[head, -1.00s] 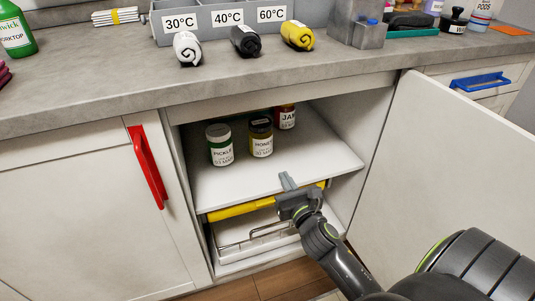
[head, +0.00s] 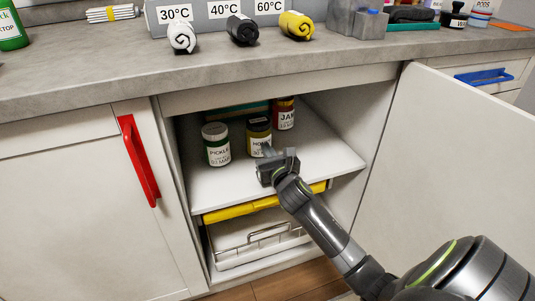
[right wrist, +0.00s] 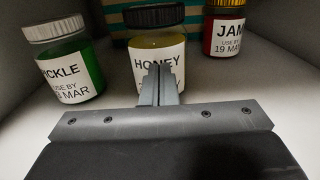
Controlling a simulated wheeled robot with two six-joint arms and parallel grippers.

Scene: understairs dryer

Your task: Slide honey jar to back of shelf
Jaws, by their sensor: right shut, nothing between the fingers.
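The honey jar (head: 258,134), with a dark lid and white label, stands upright on the white shelf (head: 220,188) inside the open cupboard. It also shows in the right wrist view (right wrist: 158,43), straight ahead of the fingers. My right gripper (head: 268,152) is shut and empty, its fingertips in front of the jar's label. In the right wrist view the shut fingers (right wrist: 158,80) overlap the label's lower part; I cannot tell whether they touch it. My left gripper is not in view.
A pickle jar (head: 216,145) stands left of the honey, and a jam jar (head: 285,113) stands behind to the right. A green striped box (right wrist: 120,15) is behind the honey. The open door (head: 440,160) is at right. The shelf's front right is clear.

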